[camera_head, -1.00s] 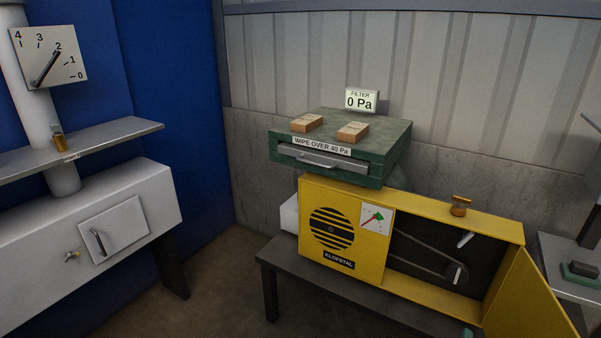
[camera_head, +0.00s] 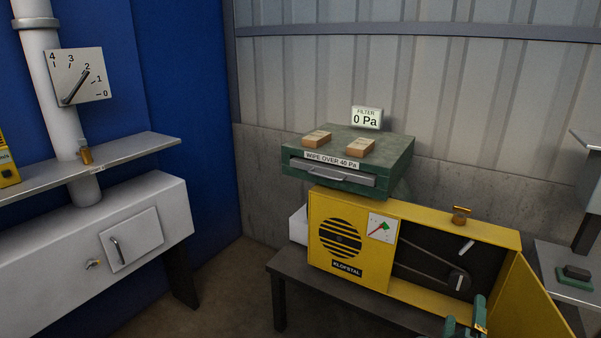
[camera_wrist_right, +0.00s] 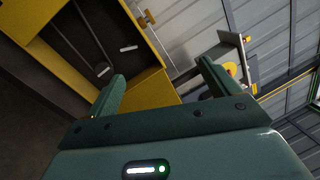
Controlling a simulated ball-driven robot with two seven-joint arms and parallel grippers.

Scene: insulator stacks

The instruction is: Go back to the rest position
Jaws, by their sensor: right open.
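My right gripper shows at the bottom right of the head view (camera_head: 466,322), in front of the yellow cabinet's open bay. In the right wrist view its two green fingers (camera_wrist_right: 160,88) are spread apart with nothing between them. The yellow cabinet (camera_head: 332,270) marked KLOFSTAL stands on a dark bench with its door (camera_head: 525,305) swung open; a belt and pulley show inside. It also shows at the upper left of the wrist view (camera_wrist_right: 155,92), beyond the fingers. My left gripper is not in view.
A green filter box (camera_head: 385,165) carrying two wooden blocks (camera_head: 317,139) sits behind the cabinet; its display (camera_head: 366,118) reads 0 Pa. A brass piece (camera_head: 460,215) stands on the cabinet top. A grey side table (camera_head: 565,262) is at right, a white box (camera_head: 60,265) and shelf (camera_head: 130,148) at left.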

